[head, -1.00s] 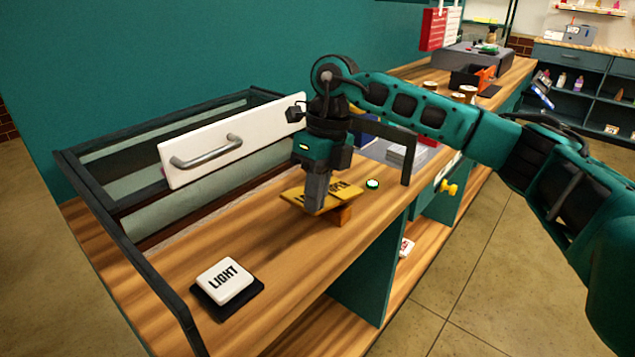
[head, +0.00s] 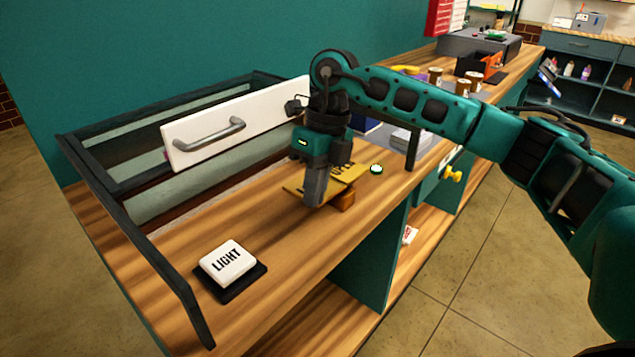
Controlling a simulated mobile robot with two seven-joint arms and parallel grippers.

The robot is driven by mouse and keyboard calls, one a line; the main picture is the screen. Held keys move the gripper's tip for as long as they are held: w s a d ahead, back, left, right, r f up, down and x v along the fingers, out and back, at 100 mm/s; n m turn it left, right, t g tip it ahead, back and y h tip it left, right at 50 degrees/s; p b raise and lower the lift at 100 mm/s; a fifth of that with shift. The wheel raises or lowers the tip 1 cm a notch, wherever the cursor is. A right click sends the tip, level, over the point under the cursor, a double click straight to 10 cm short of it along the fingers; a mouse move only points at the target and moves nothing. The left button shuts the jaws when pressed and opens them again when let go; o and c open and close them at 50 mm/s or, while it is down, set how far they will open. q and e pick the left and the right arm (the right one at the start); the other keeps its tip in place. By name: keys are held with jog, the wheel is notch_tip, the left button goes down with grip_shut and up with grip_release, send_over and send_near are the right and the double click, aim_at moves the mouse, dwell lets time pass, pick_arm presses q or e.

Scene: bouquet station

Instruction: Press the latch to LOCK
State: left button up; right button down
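The latch (head: 346,174) is a yellow rocker plate with dark lettering on an orange block, on the wooden counter. Its left end sits low near the counter and its right end is raised. My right gripper (head: 314,196) points down over the plate's front middle, its fingers together and seemingly touching it. The fingers and gripper body hide part of the plate and most of its lettering; only a few letters show. No object shows between the fingers. My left gripper is out of view.
A white LIGHT button (head: 228,262) on a black base lies front left. Bare counter lies between LIGHT and latch.

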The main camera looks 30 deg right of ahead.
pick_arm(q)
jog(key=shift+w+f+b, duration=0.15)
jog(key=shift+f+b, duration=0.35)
pick_arm(e)
jog(key=shift+x, duration=1.4)
jog(key=shift+a, duration=0.1)
jog(key=r+p, duration=0.3)
jog(key=r, duration=0.1)
jog(key=shift+s+a+r, duration=0.1)
jog(key=shift+s+a, duration=0.05)
jog(key=shift+a, duration=0.15)
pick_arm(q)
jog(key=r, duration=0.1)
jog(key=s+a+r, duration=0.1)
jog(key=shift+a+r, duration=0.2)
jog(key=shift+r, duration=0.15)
pick_arm(e)
notch_tip(320, 180, up, 9)
jog(key=a, duration=0.2)
jog(key=shift+s+a+r, duration=0.2)
jog(key=shift+s+a, duration=0.1)
jog(key=shift+s, duration=0.15)
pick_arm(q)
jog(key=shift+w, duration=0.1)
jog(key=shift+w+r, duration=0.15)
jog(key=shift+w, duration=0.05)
